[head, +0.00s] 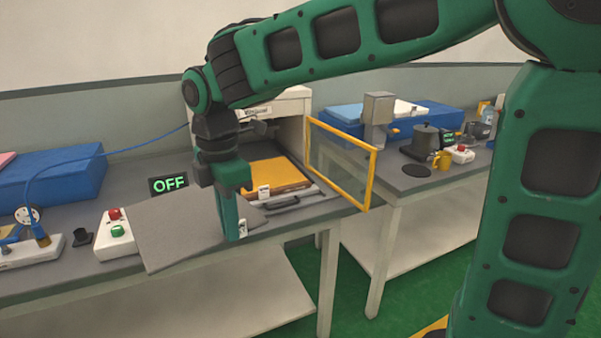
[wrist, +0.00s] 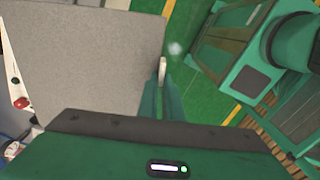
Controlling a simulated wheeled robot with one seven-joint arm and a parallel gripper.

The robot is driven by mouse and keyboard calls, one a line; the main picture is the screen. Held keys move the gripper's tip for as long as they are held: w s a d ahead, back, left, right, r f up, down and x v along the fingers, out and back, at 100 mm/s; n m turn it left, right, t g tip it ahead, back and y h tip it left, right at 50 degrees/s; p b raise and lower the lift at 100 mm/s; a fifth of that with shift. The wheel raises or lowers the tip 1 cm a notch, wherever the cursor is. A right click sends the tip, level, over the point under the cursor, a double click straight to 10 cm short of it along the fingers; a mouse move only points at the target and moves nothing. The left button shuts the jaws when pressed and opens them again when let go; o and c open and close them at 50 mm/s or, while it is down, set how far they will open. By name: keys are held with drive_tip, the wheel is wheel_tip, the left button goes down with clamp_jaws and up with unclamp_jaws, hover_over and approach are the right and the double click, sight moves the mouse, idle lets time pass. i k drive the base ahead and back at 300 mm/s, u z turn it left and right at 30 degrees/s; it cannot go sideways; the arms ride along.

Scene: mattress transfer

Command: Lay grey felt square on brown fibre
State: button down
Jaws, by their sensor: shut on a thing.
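The grey felt square (head: 180,225) is a flat sheet lying level at the bench's front, its near edge reaching out past the bench edge. It also fills the upper left of the wrist view (wrist: 80,60). My gripper (head: 238,232) points down at the felt's right edge, shut on its small white tab (wrist: 162,70). I cannot tell whether the felt touches the bench. An orange-brown square (head: 275,176), seemingly the brown fibre, lies in the open-fronted white machine behind and right of my gripper. It has a white tab (head: 264,191) at its front.
A yellow-framed clear door (head: 342,160) stands open right of the machine (head: 290,103). A sign (head: 168,185) reads OFF. A white box with red and green buttons (head: 117,232) stands left of the felt. Blue blocks (head: 55,177) lie behind. Green floor shows in front.

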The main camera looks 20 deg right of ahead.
sight(265, 174)
drive_tip(key=z, duration=0.55)
drive_tip(key=i, duration=1)
drive_tip(key=u, duration=0.1)
